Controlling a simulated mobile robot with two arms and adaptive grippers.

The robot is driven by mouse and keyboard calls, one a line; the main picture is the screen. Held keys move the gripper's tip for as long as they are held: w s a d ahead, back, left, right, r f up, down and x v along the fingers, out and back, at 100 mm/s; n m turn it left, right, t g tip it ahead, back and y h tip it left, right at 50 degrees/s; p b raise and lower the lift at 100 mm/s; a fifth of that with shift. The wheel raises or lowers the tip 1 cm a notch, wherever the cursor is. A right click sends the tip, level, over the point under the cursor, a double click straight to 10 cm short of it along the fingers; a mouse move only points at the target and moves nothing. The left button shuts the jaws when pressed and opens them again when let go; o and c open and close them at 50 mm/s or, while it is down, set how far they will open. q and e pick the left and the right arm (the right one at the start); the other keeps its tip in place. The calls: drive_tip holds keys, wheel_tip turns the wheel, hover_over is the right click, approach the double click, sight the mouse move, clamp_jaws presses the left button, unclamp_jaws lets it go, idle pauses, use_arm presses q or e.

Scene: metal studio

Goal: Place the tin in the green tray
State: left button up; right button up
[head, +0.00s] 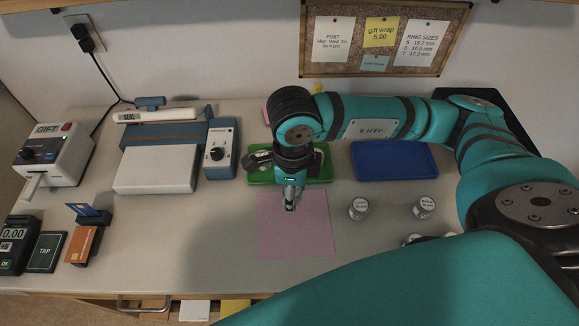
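Small round silver tins with white labelled lids stand on the counter: one (358,208) right of the pink mat (312,240), another (424,207) further right. The green tray (322,165) lies at the back of the counter, partly hidden by my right arm. My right gripper (290,206) points down in front of the tray, over the far part of the pink mat. Its fingertips look close together, but whether they are shut or hold anything is unclear. My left gripper is not in view.
An empty blue tray (394,161) lies right of the green one. A sealer (158,168), control box (220,148) and gift machine (52,155) stand left, with a card reader (15,245) in front of them. More small items (412,239) are partly hidden by my arm.

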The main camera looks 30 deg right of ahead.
drive_tip(key=f+m, duration=0.1)
drive_tip(key=f+m+b, duration=0.1)
drive_tip(key=m, duration=0.1)
drive_tip(key=shift+s+a+m, duration=0.15)
drive_tip(key=shift+s+m, duration=0.05)
drive_tip(key=shift+m, duration=0.1)
drive_tip(key=m, duration=0.1)
drive_tip(key=f+m, duration=0.1)
drive_tip(key=shift+s+a+m, duration=0.1)
drive_tip(key=shift+m, duration=0.3)
drive_tip(key=shift+w+f, duration=0.1)
drive_tip(key=shift+w, duration=0.15)
drive_tip(key=w+d+p, duration=0.1)
drive_tip(key=w+d, duration=0.1)
drive_tip(key=w, duration=0.2)
drive_tip(key=w+d+f, duration=0.1)
drive_tip(key=w+d, duration=0.1)
drive_tip(key=w, duration=0.3)
drive_tip(key=w+d+p, duration=0.1)
drive_tip(key=w+d, duration=0.2)
drive_tip(key=w, duration=0.1)
drive_tip(key=shift+w+d+f+p, duration=0.1)
drive_tip(key=shift+w+f+p, duration=0.1)
drive_tip(key=shift+w+p, duration=0.2)
wheel_tip(320, 180, down, 3)
drive_tip(key=shift+f+p, duration=0.2)
drive_tip(key=shift+p, duration=0.25)
drive_tip(key=shift+f, duration=0.25)
drive_tip(key=o, duration=1.2)
drive_tip(key=shift+c, duration=0.2)
